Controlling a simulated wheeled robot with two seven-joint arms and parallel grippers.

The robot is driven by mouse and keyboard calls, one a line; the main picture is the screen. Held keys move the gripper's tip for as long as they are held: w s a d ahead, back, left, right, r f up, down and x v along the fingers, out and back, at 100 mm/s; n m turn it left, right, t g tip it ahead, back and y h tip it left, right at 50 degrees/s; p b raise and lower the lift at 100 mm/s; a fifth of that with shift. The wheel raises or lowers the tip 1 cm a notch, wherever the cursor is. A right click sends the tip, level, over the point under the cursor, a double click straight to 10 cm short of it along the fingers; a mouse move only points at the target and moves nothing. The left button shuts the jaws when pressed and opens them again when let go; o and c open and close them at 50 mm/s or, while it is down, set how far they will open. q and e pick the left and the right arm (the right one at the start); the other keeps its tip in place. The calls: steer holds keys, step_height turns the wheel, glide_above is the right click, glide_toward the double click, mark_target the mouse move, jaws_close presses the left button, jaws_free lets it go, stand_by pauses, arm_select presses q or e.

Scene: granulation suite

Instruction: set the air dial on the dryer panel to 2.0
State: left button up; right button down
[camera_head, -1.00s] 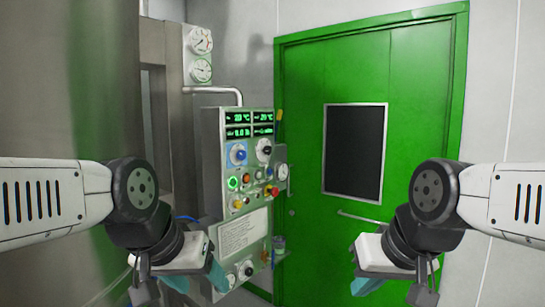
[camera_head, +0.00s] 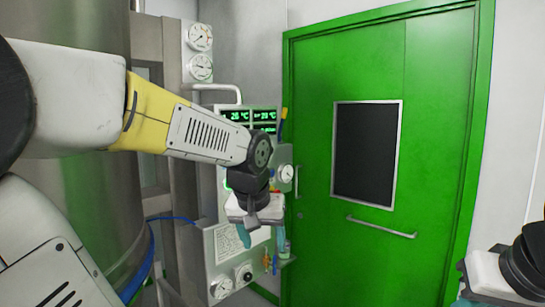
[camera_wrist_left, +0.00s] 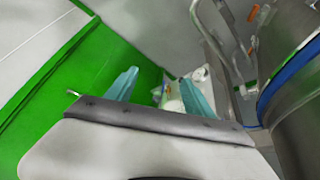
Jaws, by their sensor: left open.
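The dryer panel (camera_head: 215,266) stands left of the green door, with green lit displays (camera_head: 263,115) at its top. My left arm crosses in front and hides most of its upper and middle face, so the air dial cannot be made out. My left gripper (camera_head: 244,234) is in front of the panel's middle, pointing down. In the left wrist view its two teal fingers (camera_wrist_left: 160,92) are spread with nothing held. A small blurred whitish thing shows beyond them. My right gripper (camera_head: 478,301) is cut off at the bottom right corner, and its jaws are mostly out of frame.
Two round gauges (camera_head: 200,53) hang on the wall above the panel. A small gauge (camera_head: 286,173) is on its right side. Lower dials (camera_head: 244,272) sit below a label. A steel vessel (camera_head: 95,215) is at left. The green door (camera_head: 350,60) has a handle (camera_head: 380,228).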

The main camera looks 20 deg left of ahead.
arm_select(q)
steer(key=w+a+r+n+g+y, duration=0.15)
steer(key=w+a+n+y, duration=0.25)
steer(key=w+a+y, duration=0.95)
steer(key=w+a+r+t+y, duration=0.15)
steer(key=w+r, duration=0.35)
steer(key=w, duration=0.5)
steer(key=w+a+r+t+y, duration=0.15)
steer(key=w+r, duration=0.35)
steer(key=w, duration=0.5)
steer(key=x, duration=0.8)
steer(key=shift+w, duration=0.2)
steer(key=shift+a, duration=0.15)
jaws_close()
